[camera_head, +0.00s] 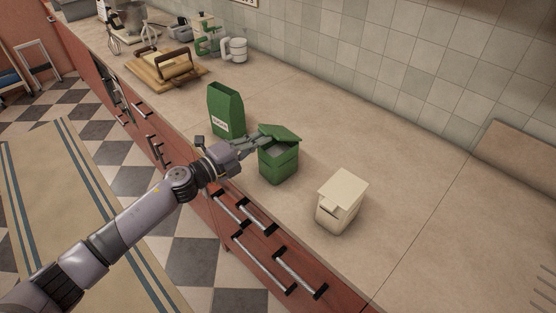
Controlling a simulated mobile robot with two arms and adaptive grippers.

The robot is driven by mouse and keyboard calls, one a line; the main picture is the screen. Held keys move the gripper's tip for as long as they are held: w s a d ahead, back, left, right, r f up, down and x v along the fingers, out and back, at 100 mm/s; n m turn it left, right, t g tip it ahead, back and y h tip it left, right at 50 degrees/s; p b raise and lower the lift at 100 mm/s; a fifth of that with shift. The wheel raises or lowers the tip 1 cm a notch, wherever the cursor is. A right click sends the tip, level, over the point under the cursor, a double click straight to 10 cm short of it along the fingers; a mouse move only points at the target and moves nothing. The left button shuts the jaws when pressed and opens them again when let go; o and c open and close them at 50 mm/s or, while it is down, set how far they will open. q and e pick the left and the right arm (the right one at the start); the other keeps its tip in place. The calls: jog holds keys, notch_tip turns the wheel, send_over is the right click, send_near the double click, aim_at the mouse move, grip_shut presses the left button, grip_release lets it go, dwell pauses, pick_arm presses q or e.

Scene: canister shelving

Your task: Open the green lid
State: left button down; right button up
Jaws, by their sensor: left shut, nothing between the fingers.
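A green canister (279,167) stands upright on the counter. Its green lid (281,133) is tilted up, and the pale inside of the canister shows below it. My left gripper (258,142) is shut and empty, with its fingertips at the left edge of the lid. I cannot tell whether the fingertips touch the lid. My right gripper is not in view.
A green open-topped bag (226,111) stands just behind my left gripper. A cream canister (342,201) with a closed lid is to the right. Wooden boards (168,73), a white mug (236,50) and other kitchenware stand farther back. The counter (420,200) is clear at right.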

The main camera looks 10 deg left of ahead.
aim_at(269, 130)
pick_arm(q)
jog(key=shift+w+d+r+p, duration=0.3)
jog(key=shift+r+p, duration=0.2)
jog(key=shift+r, duration=0.1)
jog(key=shift+w+d+r+p, duration=0.25)
jog(key=shift+w+r+p, duration=0.1)
jog(key=shift+r+p, duration=0.2)
jog(key=shift+w+d+r+p, duration=0.3)
jog(key=shift+r+p, duration=0.2)
jog(key=shift+r, duration=0.1)
jog(key=shift+w+d+r, duration=0.3)
jog(key=shift+w, duration=0.05)
jog(key=shift+w+d+r+p, duration=0.4)
jog(key=shift+w+d+p, duration=0.05)
jog(key=shift+w+d, duration=0.2)
jog(key=shift+w+d+r+p, duration=0.4)
jog(key=shift+w+d+p, duration=0.1)
jog(key=shift+w, duration=0.2)
